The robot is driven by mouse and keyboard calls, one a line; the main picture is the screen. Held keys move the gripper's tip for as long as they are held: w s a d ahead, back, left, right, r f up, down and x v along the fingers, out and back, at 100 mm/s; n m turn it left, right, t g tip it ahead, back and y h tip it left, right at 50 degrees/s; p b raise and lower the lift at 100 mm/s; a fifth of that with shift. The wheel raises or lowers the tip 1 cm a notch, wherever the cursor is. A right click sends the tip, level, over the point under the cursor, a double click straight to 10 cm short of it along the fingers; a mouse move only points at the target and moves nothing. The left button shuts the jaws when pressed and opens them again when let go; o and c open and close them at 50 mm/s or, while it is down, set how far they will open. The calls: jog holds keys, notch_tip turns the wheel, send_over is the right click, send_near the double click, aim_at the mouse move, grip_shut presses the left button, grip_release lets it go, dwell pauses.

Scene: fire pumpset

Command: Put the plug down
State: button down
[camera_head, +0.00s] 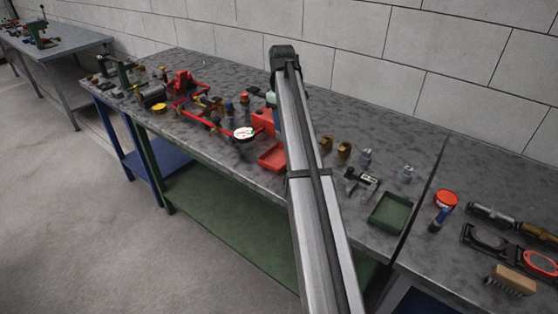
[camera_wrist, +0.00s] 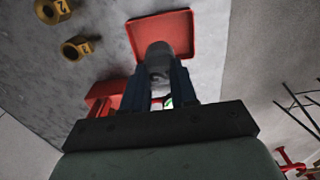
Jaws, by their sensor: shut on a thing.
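My gripper (camera_wrist: 160,78) is shut on a grey cylindrical plug (camera_wrist: 159,52) in the wrist view. The plug shows between the two dark blue fingers, and its picture overlaps the near part of a shallow red tray (camera_wrist: 190,22). I cannot tell its height or whether it touches the tray. In the head view the red tray (camera_head: 271,158) lies on the grey bench, just left of my arm. My arm hides the plug and most of the gripper there.
Two brass fittings (camera_wrist: 78,47) stand left of the tray in the wrist view. In the head view, grey fittings (camera_head: 365,157) and a green tray (camera_head: 390,212) are right of my arm. A round gauge (camera_head: 244,133) and red parts crowd the left. A wall runs behind.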

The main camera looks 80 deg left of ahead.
jog(key=shift+s+a, duration=0.2)
jog(key=shift+s, duration=0.15)
jog(key=shift+f, duration=4.95)
jog(key=shift+f, duration=0.1)
jog(key=c, duration=0.9)
grip_release()
notch_tip(320, 180, up, 12)
jog(key=shift+r, duration=0.1)
